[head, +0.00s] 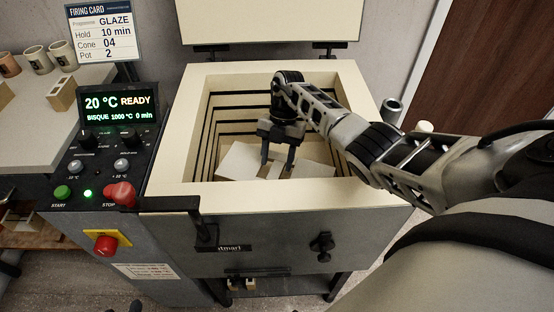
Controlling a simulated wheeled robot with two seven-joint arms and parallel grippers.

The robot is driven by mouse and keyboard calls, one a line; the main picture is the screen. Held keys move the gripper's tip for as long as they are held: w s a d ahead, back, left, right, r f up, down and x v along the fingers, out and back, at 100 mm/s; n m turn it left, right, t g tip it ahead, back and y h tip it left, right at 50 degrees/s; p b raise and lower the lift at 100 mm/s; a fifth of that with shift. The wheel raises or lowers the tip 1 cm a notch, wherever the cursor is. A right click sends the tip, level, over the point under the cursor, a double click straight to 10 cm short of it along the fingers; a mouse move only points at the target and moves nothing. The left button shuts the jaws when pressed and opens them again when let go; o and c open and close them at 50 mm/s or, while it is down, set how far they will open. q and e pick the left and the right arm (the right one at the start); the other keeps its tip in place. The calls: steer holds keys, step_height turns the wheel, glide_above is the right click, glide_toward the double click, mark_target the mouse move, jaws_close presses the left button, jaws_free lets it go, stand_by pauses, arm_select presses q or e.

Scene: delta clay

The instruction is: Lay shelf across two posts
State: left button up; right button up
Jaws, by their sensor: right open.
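My right gripper (277,162) points down inside the open kiln (168,155), with its two fingers apart. A pale flat slab (240,160), which looks like a kiln shelf, lies low in the kiln left of the fingers. A second pale flat piece (316,173) lies to the right of them. A small pale block (275,172) shows between the two, just below the fingertips; it may be a post. I cannot tell whether the fingers touch anything. My right arm hides part of the chamber's right side. My left gripper is out of view.
The kiln lid (262,22) stands raised behind. A control panel (118,125) with a red stop knob (120,194) is on the left. Several mugs (38,59) and a tan hollow block (62,94) stand on the side table. A grey cylinder (391,109) stands beyond the kiln's right rim.

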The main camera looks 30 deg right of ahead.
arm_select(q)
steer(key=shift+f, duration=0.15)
arm_select(e)
steer(key=v, duration=1.1)
